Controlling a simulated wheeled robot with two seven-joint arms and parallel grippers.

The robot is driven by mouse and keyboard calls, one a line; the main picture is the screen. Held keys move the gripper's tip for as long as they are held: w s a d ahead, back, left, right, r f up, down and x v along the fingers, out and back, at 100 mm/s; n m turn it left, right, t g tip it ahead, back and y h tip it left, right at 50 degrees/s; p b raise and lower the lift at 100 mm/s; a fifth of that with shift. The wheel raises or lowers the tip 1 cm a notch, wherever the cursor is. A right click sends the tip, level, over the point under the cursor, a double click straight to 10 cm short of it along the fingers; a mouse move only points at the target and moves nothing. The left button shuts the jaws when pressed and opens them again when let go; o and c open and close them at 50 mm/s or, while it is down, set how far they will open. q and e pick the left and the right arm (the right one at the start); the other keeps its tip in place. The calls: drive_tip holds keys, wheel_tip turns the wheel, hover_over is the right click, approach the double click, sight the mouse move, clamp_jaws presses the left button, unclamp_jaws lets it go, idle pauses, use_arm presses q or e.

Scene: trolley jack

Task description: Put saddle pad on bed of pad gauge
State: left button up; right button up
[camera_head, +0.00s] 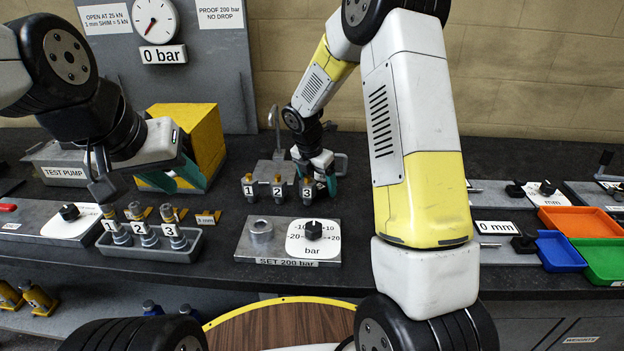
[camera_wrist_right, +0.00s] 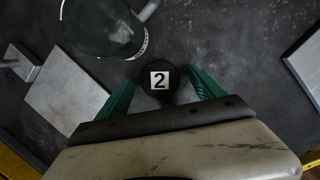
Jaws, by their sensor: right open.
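A grey tray (camera_head: 152,252) holds several numbered metal parts. A bar dial unit (camera_head: 292,240) stands at the bench front. Orange (camera_head: 580,222), blue (camera_head: 558,250) and green (camera_head: 605,258) bins are at the right. A grey plate (camera_wrist_right: 67,95) lies left of the right gripper.

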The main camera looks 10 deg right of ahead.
drive_tip(key=shift+f, duration=0.25)
drive_tip(key=c, duration=1.7)
